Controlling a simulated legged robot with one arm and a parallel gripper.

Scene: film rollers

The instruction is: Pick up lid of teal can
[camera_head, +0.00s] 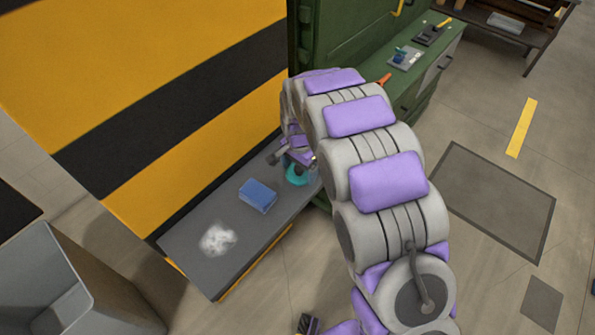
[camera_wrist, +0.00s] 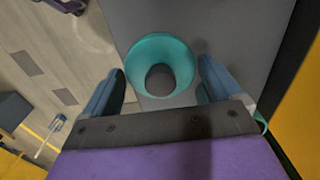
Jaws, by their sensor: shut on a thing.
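The teal can (camera_head: 297,177) is on the grey bench, close to the green cabinet, and partly hidden by my gripper. In the wrist view a round teal piece (camera_wrist: 163,51) with a dark grey round centre lies between my two fingers; I take it as the lid. My gripper (camera_wrist: 162,75) is shut on it, one finger on each side. A second bit of teal (camera_wrist: 262,125) shows at the right behind my gripper; I cannot tell what part it is. The head view is too small to show whether lid and can are apart.
A blue box (camera_head: 257,195) and a white crumpled patch (camera_head: 218,239) are on the grey bench (camera_head: 200,265). The yellow and black striped wall (camera_head: 180,110) stands behind. A green cabinet (camera_head: 335,45) stands beside the arm. A grey bin (camera_head: 85,290) is at lower left.

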